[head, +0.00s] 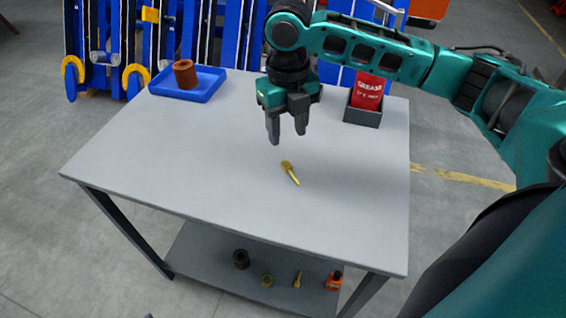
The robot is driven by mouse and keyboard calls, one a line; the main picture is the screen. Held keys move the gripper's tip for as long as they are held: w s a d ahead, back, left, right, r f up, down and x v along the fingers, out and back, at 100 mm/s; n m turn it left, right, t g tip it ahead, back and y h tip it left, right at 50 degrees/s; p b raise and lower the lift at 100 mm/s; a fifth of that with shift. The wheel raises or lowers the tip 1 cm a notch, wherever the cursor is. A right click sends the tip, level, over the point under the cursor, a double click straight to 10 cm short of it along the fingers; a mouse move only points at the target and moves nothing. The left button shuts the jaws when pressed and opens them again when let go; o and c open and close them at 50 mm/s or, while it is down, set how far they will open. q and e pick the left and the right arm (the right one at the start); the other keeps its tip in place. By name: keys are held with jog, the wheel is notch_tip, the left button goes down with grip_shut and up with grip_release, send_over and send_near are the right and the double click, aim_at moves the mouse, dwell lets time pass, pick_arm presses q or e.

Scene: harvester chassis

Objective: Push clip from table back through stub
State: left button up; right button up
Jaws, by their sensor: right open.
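A small brass-coloured clip (290,173) lies flat on the grey table (150,160), near its middle. My right gripper (287,138) is above the table, up and slightly left of the clip in the picture. It points down, its two fingers are apart, and nothing is between them. I cannot tell which thing is the stub. My left gripper does not show.
A blue tray (211,88) with a brown cylinder (185,73) stands at the table's back left. A dark bin (361,115) with a red grease packet (367,90) stands at the back right. Several small parts lie on the lower shelf (210,265).

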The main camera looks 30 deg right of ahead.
send_over(288, 166)
jog(key=f, duration=0.5)
jog(key=shift+s+a+f+b, duration=0.1)
jog(key=shift+s+a+b, duration=0.15)
jog(key=shift+b, duration=0.15)
jog(key=shift+w+d+f+b, duration=0.1)
jog(key=shift+f+b, duration=0.25)
jog(key=shift+f, duration=1)
jog(key=shift+w+d+f+b, duration=0.1)
jog(key=shift+f+b, duration=0.25)
jog(key=shift+f, duration=0.95)
jog(key=shift+c, duration=0.4)
grip_shut()
